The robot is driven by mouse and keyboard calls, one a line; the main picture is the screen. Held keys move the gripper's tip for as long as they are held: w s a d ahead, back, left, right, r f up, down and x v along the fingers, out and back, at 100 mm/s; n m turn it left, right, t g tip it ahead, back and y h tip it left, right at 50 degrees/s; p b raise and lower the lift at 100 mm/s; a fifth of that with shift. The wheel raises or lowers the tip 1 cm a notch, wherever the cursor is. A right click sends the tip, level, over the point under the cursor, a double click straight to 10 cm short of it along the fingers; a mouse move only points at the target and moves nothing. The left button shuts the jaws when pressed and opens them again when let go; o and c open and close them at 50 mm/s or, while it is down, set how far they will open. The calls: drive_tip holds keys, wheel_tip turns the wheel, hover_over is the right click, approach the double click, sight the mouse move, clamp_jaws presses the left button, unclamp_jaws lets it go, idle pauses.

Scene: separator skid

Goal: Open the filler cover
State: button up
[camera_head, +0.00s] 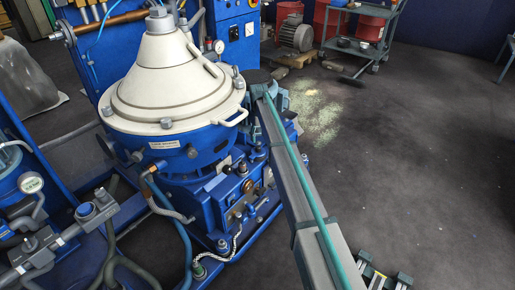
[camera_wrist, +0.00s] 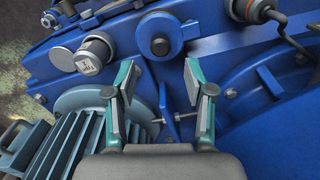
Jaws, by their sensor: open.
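My gripper (camera_wrist: 158,76) is open and empty in the wrist view, its two green-and-grey fingers spread apart. Just beyond the fingertips is a round blue cover (camera_wrist: 160,34) with a dark centre knob, on the blue machine housing; I cannot tell for certain that it is the filler cover. It appears closed flat against the housing, and the fingers are apart from it. In the head view my arm reaches the right side of the separator (camera_head: 165,75); the fingers cannot be made out there.
A ribbed grey-green motor (camera_wrist: 78,130) lies below left of the fingers. In the head view, a cart (camera_head: 362,40) stands at the back and open floor (camera_head: 430,140) lies to the right.

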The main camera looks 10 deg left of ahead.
sight(258, 147)
wheel_tip(258, 147, down, 7)
drive_tip(key=shift+r+b, duration=0.1)
drive_tip(key=shift+b, duration=0.6)
clamp_jaws()
